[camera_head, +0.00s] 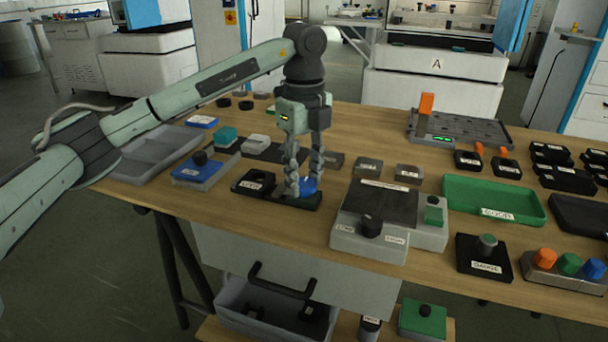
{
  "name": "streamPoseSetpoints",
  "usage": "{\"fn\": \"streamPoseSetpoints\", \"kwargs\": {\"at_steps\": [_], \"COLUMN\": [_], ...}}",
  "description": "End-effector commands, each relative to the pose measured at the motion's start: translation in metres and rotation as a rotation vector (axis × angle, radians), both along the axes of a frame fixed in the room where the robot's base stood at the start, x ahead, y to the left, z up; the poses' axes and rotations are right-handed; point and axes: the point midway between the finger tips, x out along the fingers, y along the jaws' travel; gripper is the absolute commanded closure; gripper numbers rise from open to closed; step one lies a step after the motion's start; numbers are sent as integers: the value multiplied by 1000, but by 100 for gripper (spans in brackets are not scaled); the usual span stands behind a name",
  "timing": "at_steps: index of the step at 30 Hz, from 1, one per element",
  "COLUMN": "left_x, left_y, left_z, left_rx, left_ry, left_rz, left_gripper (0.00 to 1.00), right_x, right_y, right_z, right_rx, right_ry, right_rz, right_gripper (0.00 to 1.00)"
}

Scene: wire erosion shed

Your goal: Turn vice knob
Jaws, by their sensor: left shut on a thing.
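My left gripper (305,188) comes down from above, fingers pointing at the table, and is shut on a small blue knob (309,184). The fingers partly hide it. The knob sits on a low black base (300,200) near the front of the wooden table (280,222). I cannot tell from a label whether this base is the vice. Right of it stands a grey device with a black knob (371,226) on its front. My right gripper is not in view.
A grey tray (152,160) and a blue block with a black knob (199,171) are to the left. A green tray (493,195), a gauge block (485,252) and coloured knobs (569,264) are to the right. A drawer handle (282,284) juts out below the table's front edge.

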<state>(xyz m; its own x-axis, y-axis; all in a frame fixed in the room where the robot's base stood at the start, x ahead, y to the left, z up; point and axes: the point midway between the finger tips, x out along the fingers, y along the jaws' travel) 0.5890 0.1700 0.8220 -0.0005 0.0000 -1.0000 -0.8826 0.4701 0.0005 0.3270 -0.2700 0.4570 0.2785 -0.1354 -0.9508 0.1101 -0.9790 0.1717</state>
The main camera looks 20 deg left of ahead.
Motion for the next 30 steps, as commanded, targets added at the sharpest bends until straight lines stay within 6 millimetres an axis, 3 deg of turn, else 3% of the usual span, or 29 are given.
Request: {"fn": "streamPoseSetpoints", "kwargs": {"at_steps": [4, 5, 9, 20, 23, 30], "left_x": [1, 1, 1, 0, 1, 1], "left_y": [0, 0, 0, 0, 0, 0], "left_z": [1, 1, 1, 4, 16, 66], "left_rx": [-1, -1, 0, 0, -1, -1], "left_ry": [-3, -3, -2, -1, -4, -5], "left_rz": [3, 3, 2, 0, 0, 0], "left_gripper": [92, 61, 43, 42, 42, 42], "right_x": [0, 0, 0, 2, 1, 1], "right_y": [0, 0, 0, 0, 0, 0], "right_z": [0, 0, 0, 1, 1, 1], "right_rx": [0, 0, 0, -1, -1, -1], "right_ry": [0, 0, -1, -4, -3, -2], "right_rz": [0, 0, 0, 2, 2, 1], "right_gripper": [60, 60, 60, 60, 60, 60]}}
